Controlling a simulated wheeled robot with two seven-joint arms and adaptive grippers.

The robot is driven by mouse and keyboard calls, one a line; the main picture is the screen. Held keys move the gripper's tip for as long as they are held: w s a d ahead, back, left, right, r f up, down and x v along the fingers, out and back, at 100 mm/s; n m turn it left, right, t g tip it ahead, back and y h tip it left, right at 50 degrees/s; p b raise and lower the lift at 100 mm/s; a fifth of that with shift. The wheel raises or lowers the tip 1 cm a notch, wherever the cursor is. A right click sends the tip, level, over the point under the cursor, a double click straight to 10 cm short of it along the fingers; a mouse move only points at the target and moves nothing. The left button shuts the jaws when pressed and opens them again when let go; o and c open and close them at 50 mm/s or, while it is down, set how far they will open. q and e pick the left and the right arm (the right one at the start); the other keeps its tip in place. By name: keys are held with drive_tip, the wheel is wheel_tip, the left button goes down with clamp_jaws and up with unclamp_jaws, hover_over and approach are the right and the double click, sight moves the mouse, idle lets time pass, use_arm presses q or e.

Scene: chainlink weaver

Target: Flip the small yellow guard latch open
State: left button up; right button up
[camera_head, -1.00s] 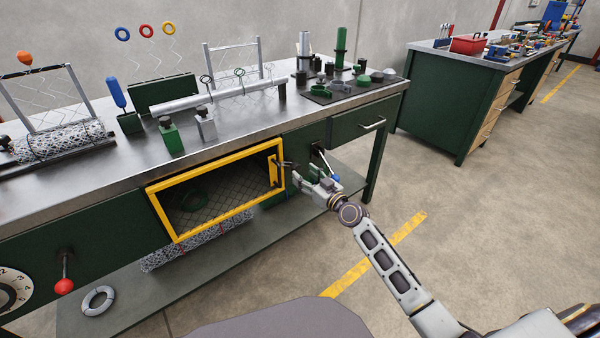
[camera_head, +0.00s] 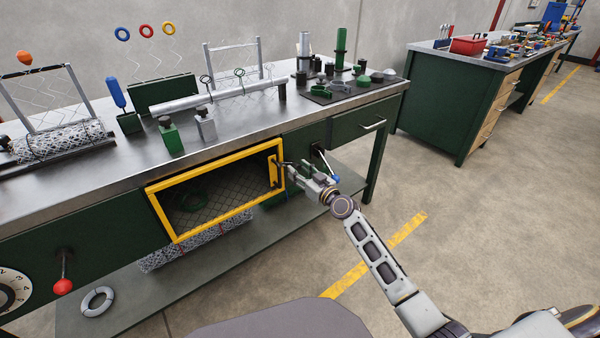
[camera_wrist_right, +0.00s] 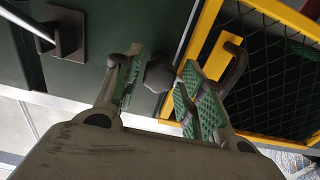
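The yellow guard frame (camera_head: 200,177) with dark mesh is set in the green bench front. A small yellow latch plate (camera_head: 274,170) stands at its right end; it also shows in the wrist view (camera_wrist_right: 217,56), beside a dark curved handle (camera_wrist_right: 238,66). My right gripper (camera_head: 287,168) is at the guard's right edge. In the wrist view its green-padded fingers (camera_wrist_right: 162,68) are apart, with a dark faceted knob (camera_wrist_right: 160,77) showing between them. One finger is close to the yellow plate; I cannot tell whether it touches. My left gripper is out of view.
A lever with a blue tip (camera_head: 328,164) is close beside my right gripper. A drawer (camera_head: 362,124) is to its right. A red-knobbed lever (camera_head: 64,285) is at the far left. The lower shelf (camera_head: 130,285) runs below; the floor to the right is clear.

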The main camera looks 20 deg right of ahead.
drive_tip(key=c, duration=0.6)
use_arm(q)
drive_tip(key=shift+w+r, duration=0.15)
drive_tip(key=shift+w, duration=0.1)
